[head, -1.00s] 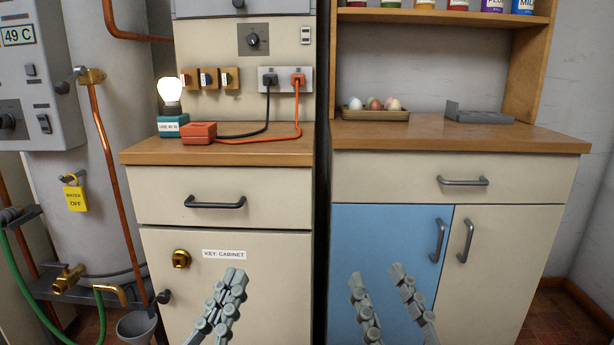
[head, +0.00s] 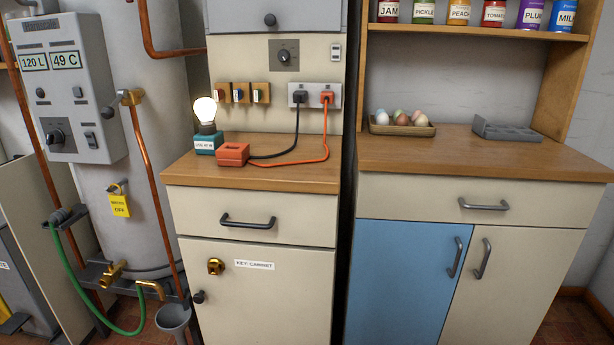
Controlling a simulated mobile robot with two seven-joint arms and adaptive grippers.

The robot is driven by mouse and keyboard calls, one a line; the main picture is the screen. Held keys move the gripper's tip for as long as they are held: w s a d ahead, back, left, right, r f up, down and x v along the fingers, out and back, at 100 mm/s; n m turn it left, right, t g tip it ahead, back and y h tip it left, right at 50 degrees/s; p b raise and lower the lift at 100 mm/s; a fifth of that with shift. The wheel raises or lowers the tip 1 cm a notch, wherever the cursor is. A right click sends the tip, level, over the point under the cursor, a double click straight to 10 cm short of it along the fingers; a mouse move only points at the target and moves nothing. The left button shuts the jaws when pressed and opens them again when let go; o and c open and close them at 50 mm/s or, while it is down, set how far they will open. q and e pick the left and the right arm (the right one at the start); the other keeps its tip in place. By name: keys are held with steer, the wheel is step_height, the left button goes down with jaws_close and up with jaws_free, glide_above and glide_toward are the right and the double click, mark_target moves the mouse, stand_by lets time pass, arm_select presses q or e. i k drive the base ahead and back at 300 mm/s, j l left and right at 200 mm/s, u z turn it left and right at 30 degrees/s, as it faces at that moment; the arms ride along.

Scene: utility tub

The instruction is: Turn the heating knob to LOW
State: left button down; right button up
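A grey heater control box (head: 70,85) hangs on the tall grey tank at the left, with displays reading 120 L and 49 C. The markings around this knob are too small to read. Another dark knob (head: 283,56) sits on a grey plate above the wooden counter. I cannot tell from labels which one is the heating knob. Neither of my grippers is in view.
Copper pipes (head: 153,200), a valve lever (head: 120,101) and a yellow tag (head: 120,206) are near the box. A lit bulb (head: 205,109) and an orange block (head: 232,154) stand on the counter. Red floor shows in front of the tank.

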mark_target(283, 55)
steer(key=i+j+z, duration=0.25)
steer(key=j, duration=0.7)
steer(key=j+z, duration=0.3)
steer(key=j, duration=0.6)
steer(key=j+z, duration=0.25)
steer(key=j, duration=0.7)
steer(key=k+j+z, duration=0.25)
steer(key=j, duration=0.7)
steer(key=i, duration=0.05)
